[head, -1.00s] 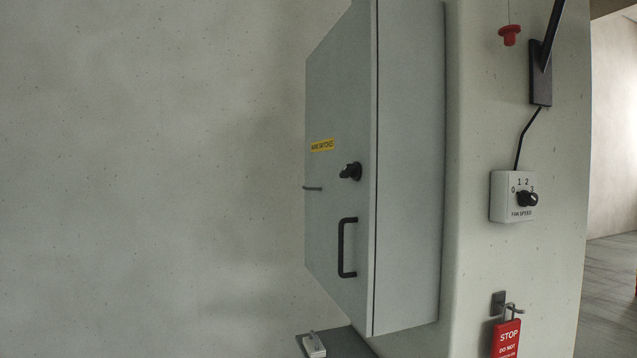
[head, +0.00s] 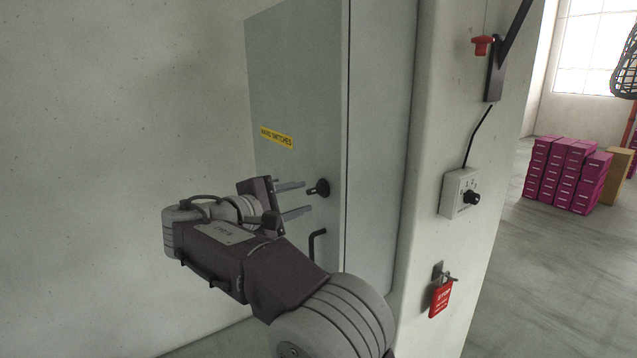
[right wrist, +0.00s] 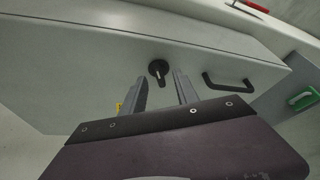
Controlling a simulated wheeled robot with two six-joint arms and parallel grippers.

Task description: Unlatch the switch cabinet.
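The grey switch cabinet (head: 378,150) is mounted on the wall, its door shut, with a yellow label (head: 276,138) on the door. The black turn latch (head: 318,187) sits on the door, above the black handle (head: 316,243), which my arm partly hides. My right gripper (head: 308,197) is open, its two fingers pointing at the latch. In the right wrist view the latch (right wrist: 159,69) lies just beyond the fingertips (right wrist: 160,76), apart from them, nearer the left finger. The handle (right wrist: 229,81) lies to the right there. My left gripper is not in view.
A fan speed switch (head: 460,193), a red tag (head: 440,299) on a hook and a red knob (head: 482,45) are on the pillar right of the cabinet. Magenta boxes (head: 566,175) stand far right on open floor. The wall left of the cabinet is bare.

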